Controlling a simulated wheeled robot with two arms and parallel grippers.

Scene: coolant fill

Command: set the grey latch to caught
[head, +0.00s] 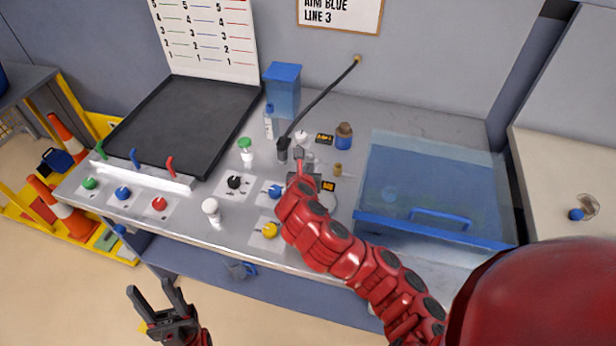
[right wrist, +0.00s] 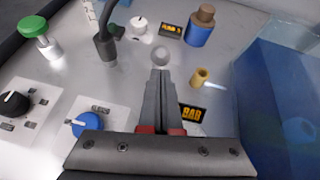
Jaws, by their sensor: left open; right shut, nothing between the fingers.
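My right gripper (head: 300,168) reaches over the bench from the right, its fingers shut with nothing between them. In the right wrist view its fingertips (right wrist: 160,74) end right at a small grey ball knob (right wrist: 161,57), which looks like the end of the grey latch. I cannot tell whether they touch. The rest of the latch is hidden behind the fingers, so its setting cannot be read. My left gripper (head: 152,289) is open and empty, low in front of the bench.
A black hose plug (right wrist: 105,45) stands left of the fingers. A blue knob (right wrist: 86,125), a small display (right wrist: 192,114), a brass fitting (right wrist: 200,77) and a brown-capped blue bottle (right wrist: 201,28) are close by. A clear blue-lidded box (head: 430,180) stands to the right.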

